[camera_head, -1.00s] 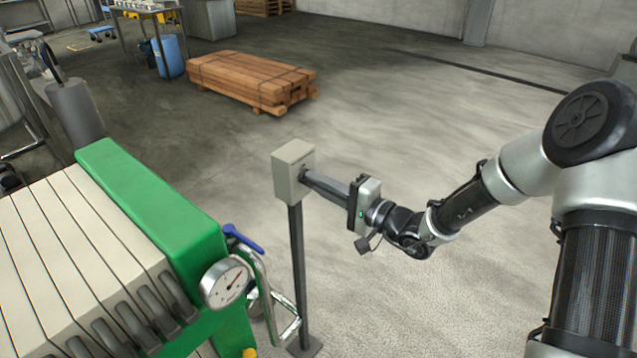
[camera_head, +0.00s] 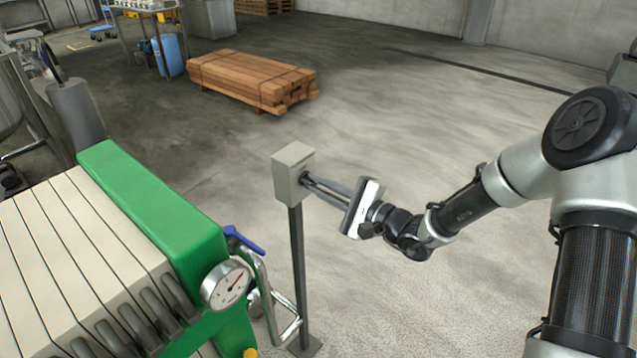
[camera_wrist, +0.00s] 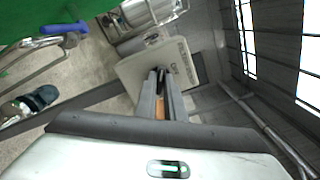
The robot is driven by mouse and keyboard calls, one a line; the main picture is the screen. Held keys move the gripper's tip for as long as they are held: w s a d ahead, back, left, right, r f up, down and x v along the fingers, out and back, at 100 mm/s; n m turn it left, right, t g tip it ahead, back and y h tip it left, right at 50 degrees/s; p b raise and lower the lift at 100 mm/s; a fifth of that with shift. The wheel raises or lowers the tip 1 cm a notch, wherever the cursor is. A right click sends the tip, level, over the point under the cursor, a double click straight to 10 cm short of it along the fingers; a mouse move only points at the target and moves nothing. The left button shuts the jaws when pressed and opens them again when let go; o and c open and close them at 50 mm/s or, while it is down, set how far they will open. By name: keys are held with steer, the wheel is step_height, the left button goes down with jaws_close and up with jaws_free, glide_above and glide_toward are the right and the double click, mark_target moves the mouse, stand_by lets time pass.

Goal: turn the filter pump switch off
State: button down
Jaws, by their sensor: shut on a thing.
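The filter pump switch is on a beige box (camera_head: 293,173) on top of a dark post (camera_head: 297,270). The box also shows in the wrist view (camera_wrist: 135,75), with lettering on its face that is too small to read. My gripper (camera_head: 306,181) reaches the box face from the right in the head view. In the wrist view my gripper (camera_wrist: 163,76) has its fingertips at the box face, shut on the dark switch knob. The fingers hide most of the knob, so its setting cannot be read.
A green filter press (camera_head: 150,200) with pale plates stands at the left. Its gauge (camera_head: 226,284), blue-handled valve (camera_head: 243,240) and bent pipe (camera_head: 272,300) are close to the post. Strapped timber (camera_head: 250,80) lies behind. The floor right of the post is clear.

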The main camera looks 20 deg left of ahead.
steer(key=m+p, duration=0.3)
steer(key=m, duration=0.3)
steer(key=shift+r+m, duration=0.1)
steer(key=shift+m, duration=0.2)
steer(key=m+p, duration=0.2)
steer(key=m, duration=0.3)
steer(key=shift+p, duration=0.35)
steer(key=shift+m, duration=0.3)
steer(key=c, duration=1.8)
jaws_free()
steer(key=shift+c, duration=0.2)
steer(key=shift+d, duration=0.1)
steer(key=v, duration=1.7)
